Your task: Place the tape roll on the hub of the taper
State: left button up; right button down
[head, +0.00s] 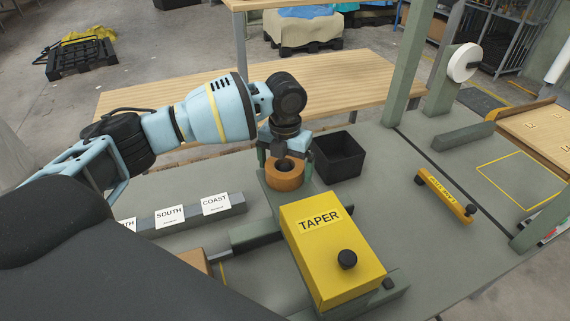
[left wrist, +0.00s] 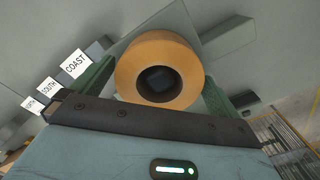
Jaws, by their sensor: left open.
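The taper (head: 340,262) is a yellow box with a black knob, labelled TAPER, on a green base in the middle of the bench. The tan tape roll (head: 284,180) lies flat at the far end of that base. My left gripper (head: 286,158) comes down over the roll, open, with one finger on each side. In the left wrist view the roll (left wrist: 130,72) sits between the spread green fingers, with a dark centre. The hub is not clearly visible, so I cannot tell whether the roll is seated on it. My right gripper is out of view.
A black open bin (head: 339,158) stands just right of the gripper. A grey rail with SOUTH and COAST labels (head: 215,204) lies to the left. A green post with a white disc (head: 463,63) and a yellow bar (head: 445,193) are at the right. Bench between is clear.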

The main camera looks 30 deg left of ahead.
aim_at(285, 166)
pick_arm(q)
notch_tip(285, 166, up, 12)
jog(key=shift+r, duration=0.15)
dwell(0.4)
jog(key=shift+s, duration=0.1)
dwell(0.4)
